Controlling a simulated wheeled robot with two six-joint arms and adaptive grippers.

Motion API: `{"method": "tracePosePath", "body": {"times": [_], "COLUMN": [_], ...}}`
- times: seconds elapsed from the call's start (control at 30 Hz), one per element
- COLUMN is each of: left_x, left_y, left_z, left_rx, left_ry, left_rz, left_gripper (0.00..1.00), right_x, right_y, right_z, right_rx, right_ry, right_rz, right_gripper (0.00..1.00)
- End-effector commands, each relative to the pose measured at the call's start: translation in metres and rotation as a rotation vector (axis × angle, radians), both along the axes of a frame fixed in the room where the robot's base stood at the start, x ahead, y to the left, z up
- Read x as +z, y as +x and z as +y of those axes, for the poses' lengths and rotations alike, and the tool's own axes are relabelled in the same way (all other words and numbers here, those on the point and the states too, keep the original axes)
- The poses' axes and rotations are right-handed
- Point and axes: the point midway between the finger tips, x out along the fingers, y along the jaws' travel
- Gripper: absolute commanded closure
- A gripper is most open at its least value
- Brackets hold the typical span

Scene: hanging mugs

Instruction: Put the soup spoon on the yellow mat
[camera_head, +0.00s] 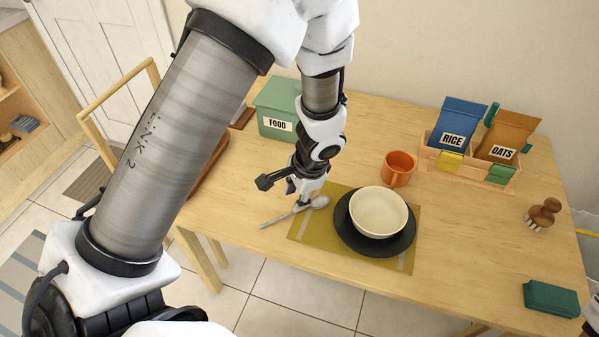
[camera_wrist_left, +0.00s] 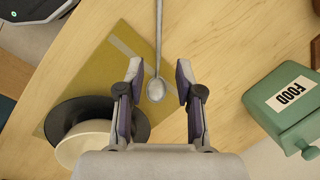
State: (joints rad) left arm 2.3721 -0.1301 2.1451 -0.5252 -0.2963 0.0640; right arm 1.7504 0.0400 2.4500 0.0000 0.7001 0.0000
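The grey soup spoon (camera_head: 319,202) lies at the left edge of the yellow mat (camera_head: 309,229). Its bowl end is over the mat and its handle runs out over bare wood to the left. In the left wrist view the spoon (camera_wrist_left: 156,90) is between my fingers, with its handle pointing up the picture across the mat edge (camera_wrist_left: 100,72). My left gripper (camera_head: 298,203) is low over the spoon. In the wrist view its fingers (camera_wrist_left: 158,70) are apart, with gaps to the spoon. Whether the spoon touches the mat is unclear.
A cream bowl (camera_head: 378,211) on a dark plate (camera_head: 348,238) covers much of the mat. An orange mug (camera_head: 398,168) stands behind, a green FOOD box (camera_head: 277,105) behind left. A wooden rack (camera_head: 470,170), brush (camera_head: 543,212) and green case (camera_head: 551,299) are right.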

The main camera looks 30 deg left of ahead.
Motion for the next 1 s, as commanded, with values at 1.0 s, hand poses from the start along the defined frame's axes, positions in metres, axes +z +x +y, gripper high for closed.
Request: {"method": "tracePosePath", "body": {"times": [1.0], "left_x": [0.012], "left_y": [-0.022], "left_z": [0.018], "left_rx": [-3.044], "left_ry": [0.192], "left_rz": [0.656], "left_gripper": [0.75], "right_x": [0.061], "right_y": [0.000], "right_z": [0.000], "right_rx": [0.000], "right_ry": [0.000], "right_rz": [0.000], "right_gripper": [0.60]}}
